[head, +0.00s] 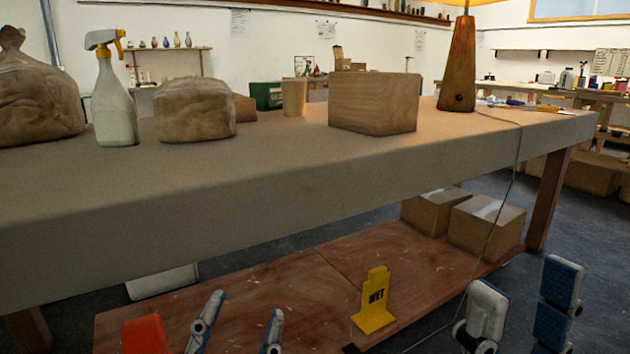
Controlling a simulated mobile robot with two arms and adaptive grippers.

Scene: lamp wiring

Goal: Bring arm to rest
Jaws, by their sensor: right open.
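The wooden lamp (460,65) stands upright at the right end of the workbench, its lit shade cut off by the top edge. Its thin cord (514,170) runs over the bench's front edge and hangs down past the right gripper, where its end is hard to make out. My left gripper (238,328) is at the bottom, in front of the low shelf, fingers apart with nothing seen between them. My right gripper (522,305) is at the bottom right, in front of the bench, open. Whether the cord touches its left finger I cannot tell.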

